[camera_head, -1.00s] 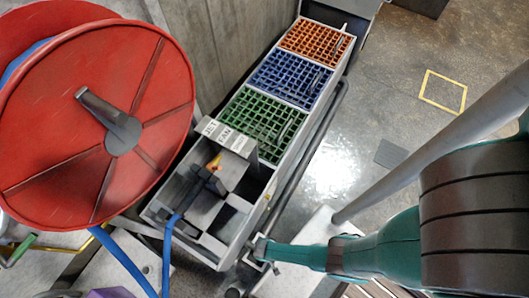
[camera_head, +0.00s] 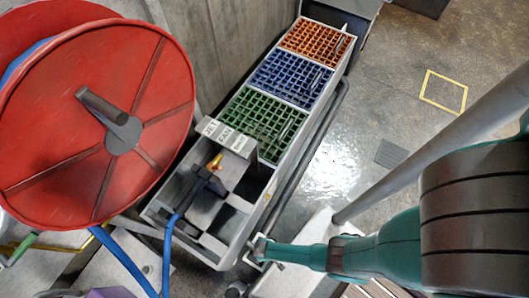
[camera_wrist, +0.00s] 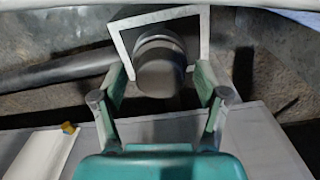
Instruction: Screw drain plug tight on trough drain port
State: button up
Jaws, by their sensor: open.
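A dark grey round cap, which looks like the drain plug (camera_wrist: 160,72), sits inside a pale square bracket (camera_wrist: 122,42) in the wrist view. The drain port behind it is hidden, so I cannot tell how far the plug is screwed in. My gripper (camera_wrist: 160,84) is open, with one green finger on each side of the plug. Whether the fingers touch it is unclear. In the head view my gripper (camera_head: 259,250) is at the lower front side of the grey trough (camera_head: 229,255). The plug is too small to tell there.
A large red hose reel (camera_head: 60,150) stands left of the trough, with a blue hose (camera_head: 168,255) running down. Green, blue and orange grates (camera_head: 292,78) line the trough's far part. A grey rail (camera_head: 325,125) runs along its side.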

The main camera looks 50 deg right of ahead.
jog(key=n, duration=0.8)
jog(key=shift+n, duration=0.3)
jog(key=n, duration=0.8)
jog(key=shift+n, duration=0.4)
jog(key=c, duration=1.3)
jog(key=m, duration=0.5)
jog(key=shift+m, duration=0.3)
